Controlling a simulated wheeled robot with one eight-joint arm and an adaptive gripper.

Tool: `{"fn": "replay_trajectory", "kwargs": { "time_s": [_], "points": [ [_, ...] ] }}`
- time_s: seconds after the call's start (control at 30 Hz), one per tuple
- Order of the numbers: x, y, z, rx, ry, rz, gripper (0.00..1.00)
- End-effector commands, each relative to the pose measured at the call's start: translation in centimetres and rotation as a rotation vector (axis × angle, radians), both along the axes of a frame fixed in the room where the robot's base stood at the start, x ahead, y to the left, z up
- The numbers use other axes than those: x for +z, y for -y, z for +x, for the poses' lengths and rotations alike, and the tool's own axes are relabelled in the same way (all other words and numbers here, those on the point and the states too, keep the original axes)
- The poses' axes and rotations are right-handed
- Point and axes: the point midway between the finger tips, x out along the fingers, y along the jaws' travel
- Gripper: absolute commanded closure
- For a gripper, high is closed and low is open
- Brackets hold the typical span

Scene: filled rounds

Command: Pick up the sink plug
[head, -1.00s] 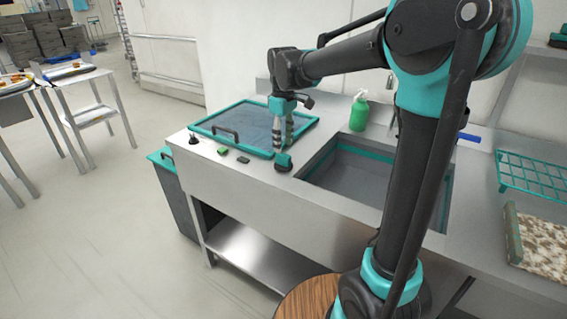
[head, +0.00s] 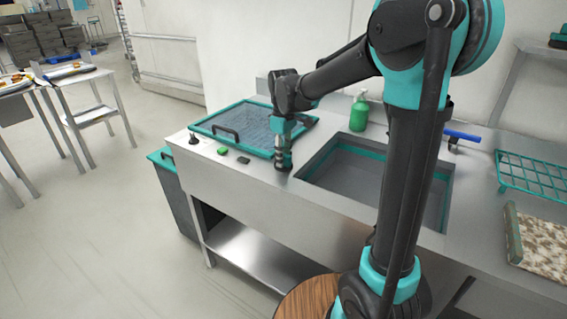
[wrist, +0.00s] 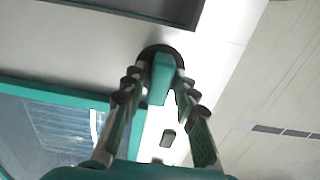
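The sink plug (head: 284,167) stands on the metal counter just left of the sink basin. In the wrist view it is a dark round disc (wrist: 151,51) with an upright teal block-shaped handle (wrist: 163,78). My gripper (head: 283,158) is lowered over it, and its fingers hide much of the plug in the head view. In the wrist view my gripper (wrist: 158,72) is open, one finger on each side of the handle. A gap shows at the left finger; contact on the right is unclear.
A sink basin (head: 330,187) opens to the right. A teal-rimmed tray (head: 203,126) lies behind left. A green sponge-like item (head: 222,151), a small dark item (head: 243,160) and a black knob (head: 193,139) lie along the front edge. A green soap bottle (head: 359,115) stands behind.

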Motion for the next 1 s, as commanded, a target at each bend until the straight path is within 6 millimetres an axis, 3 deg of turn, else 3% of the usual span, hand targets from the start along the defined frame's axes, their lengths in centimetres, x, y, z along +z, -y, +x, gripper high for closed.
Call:
{"fn": "replay_trajectory", "kwargs": {
  "time_s": [0.03,0.2,0.67,0.87,1.0],
  "points": [
    [0.0,0.0,0.0,0.0,0.0,0.0,0.82],
    [0.0,0.0,0.0,0.0,0.0,0.0,1.0],
    [0.6,0.0,0.0,0.0,0.0,0.0,1.0],
    [3.3,0.0,-0.1,0.0,0.0,0.0,1.0],
    [7.0,0.0,0.0,0.0,0.0,0.0,1.0]
  ]
}}
